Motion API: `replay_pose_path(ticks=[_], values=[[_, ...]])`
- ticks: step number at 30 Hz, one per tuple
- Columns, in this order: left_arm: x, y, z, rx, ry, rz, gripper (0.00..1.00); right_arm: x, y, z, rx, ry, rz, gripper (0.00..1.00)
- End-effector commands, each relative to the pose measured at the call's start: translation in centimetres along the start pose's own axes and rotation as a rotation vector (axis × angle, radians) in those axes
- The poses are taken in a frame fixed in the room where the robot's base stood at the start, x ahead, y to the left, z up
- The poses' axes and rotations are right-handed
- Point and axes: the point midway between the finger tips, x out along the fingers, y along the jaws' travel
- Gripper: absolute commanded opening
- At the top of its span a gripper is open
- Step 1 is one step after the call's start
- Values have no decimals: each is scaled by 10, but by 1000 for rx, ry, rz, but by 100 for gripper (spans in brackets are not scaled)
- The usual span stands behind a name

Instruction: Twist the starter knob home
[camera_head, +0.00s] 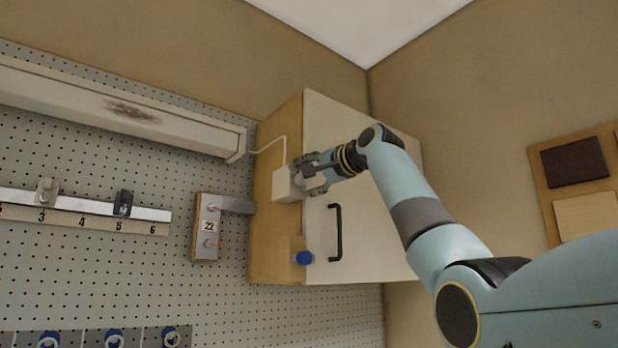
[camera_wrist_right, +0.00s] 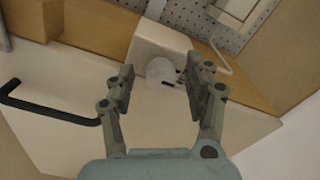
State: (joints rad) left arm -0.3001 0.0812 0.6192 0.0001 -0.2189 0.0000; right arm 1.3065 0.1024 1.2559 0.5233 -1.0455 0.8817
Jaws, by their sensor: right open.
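The starter knob (camera_wrist_right: 161,70) is a small pale round knob on the face of a white box (camera_wrist_right: 158,42). It has a short dark mark on it. The white box (camera_head: 284,186) also shows in the head view, on the side of the wall cabinet, with a white cable running to it. My right gripper (camera_wrist_right: 160,80) is open, with one finger on each side of the knob. I cannot tell whether the fingers touch it. In the head view my right gripper (camera_head: 311,174) hides most of the knob. My left gripper is in neither view.
The cabinet (camera_head: 367,225) has a black handle (camera_head: 337,232) and a blue knob (camera_head: 304,258) below the box. A long lamp housing (camera_head: 110,105) hangs upper left.

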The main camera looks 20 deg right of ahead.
Motion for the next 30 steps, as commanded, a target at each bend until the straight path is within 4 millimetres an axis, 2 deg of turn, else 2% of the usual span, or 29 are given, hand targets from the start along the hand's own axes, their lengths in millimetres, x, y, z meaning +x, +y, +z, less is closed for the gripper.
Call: replay_pose_path(ticks=[5, 15, 19, 24, 30], values=[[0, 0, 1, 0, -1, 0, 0, -13, 0, -1, -2, 2, -1, 53], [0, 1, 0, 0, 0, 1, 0, -85, 1, -1, -3, 3, 0, 53], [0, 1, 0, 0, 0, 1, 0, -106, 1, -2, -2, 3, 0, 53], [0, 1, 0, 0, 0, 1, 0, -118, 1, 0, -1, 1, 1, 53], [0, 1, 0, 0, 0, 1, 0, -120, 1, 0, 0, 0, 1, 53]])
